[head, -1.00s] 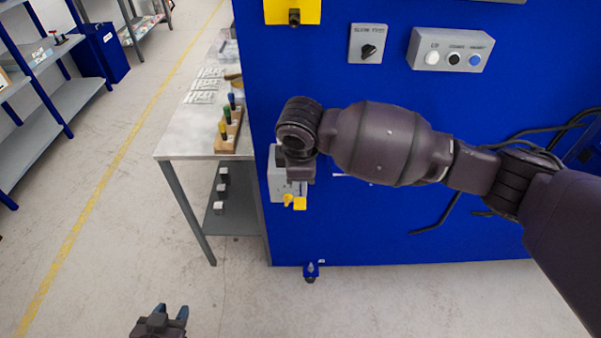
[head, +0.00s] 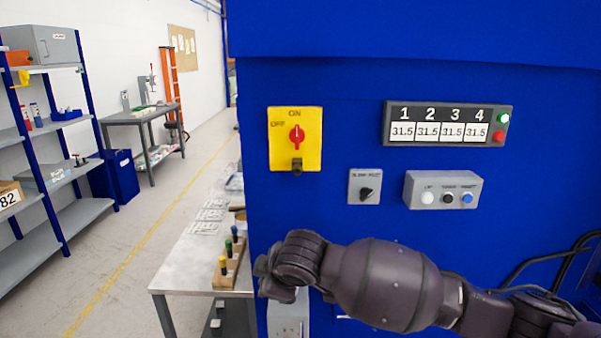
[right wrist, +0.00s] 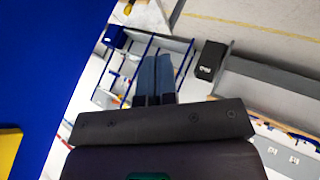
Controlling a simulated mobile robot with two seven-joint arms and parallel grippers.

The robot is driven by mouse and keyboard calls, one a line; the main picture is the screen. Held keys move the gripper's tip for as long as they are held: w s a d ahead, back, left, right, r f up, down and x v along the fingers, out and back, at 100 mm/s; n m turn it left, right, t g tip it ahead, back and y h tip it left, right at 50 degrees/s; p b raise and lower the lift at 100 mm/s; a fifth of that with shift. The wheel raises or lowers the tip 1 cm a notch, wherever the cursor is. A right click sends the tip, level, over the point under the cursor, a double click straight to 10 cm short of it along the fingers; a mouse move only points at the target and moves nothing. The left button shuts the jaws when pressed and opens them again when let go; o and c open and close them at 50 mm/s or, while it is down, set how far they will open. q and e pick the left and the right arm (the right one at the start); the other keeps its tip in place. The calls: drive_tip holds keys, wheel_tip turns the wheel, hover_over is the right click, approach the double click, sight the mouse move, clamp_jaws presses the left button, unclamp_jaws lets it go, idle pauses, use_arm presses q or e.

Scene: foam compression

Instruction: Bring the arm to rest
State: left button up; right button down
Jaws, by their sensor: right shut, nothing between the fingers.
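My right arm (head: 385,285) comes in from the lower right in the head view and lies in front of the blue machine cabinet (head: 350,90). Its wrist end is beside the cabinet's left edge, over a grey box (head: 288,318) that it partly hides. The right fingers cannot be made out in the head view. In the right wrist view, my right gripper (right wrist: 154,78) is shut with its blue fingers together and nothing between them. The blue cabinet (right wrist: 45,60) is to their left there. My left gripper is not in view.
The cabinet carries a yellow switch plate (head: 295,158), red knob at ON, a display (head: 447,124) reading 31.5 several times, and a button box (head: 443,190). A metal table (head: 185,260) with coloured-top pegs (head: 229,257) stands left. The aisle floor (head: 135,240) is clear.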

wheel_tip(320, 180, up, 4)
drive_tip(key=a+m+t+y, duration=0.2)
drive_tip(key=t+y, duration=0.1)
drive_tip(key=y, duration=0.1)
drive_tip(key=d+f+m+t, duration=0.4)
drive_tip(key=d+m+t, duration=0.1)
drive_tip(key=d, duration=0.6)
drive_tip(key=s+d+f+m+t+h+b, duration=0.1)
drive_tip(key=s+d+f+m+h, duration=0.4)
drive_tip(key=d+f, duration=0.7)
drive_tip(key=s+d+f+m+g+h, duration=0.1)
drive_tip(key=s+d+f, duration=0.3)
drive_tip(key=s, duration=0.3)
drive_tip(key=s+d+f+m+g+h, duration=0.1)
drive_tip(key=s+d+f+m, duration=0.1)
drive_tip(key=s+d+f, duration=0.2)
drive_tip(key=s+d+f+m+g+h+b, duration=0.1)
drive_tip(key=s+d+f, duration=0.3)
drive_tip(key=s+f, duration=0.4)
drive_tip(key=s+h, duration=0.1)
drive_tip(key=s, duration=0.1)
drive_tip(key=shift+s+d+g, duration=0.35)
drive_tip(key=shift+d+g, duration=0.05)
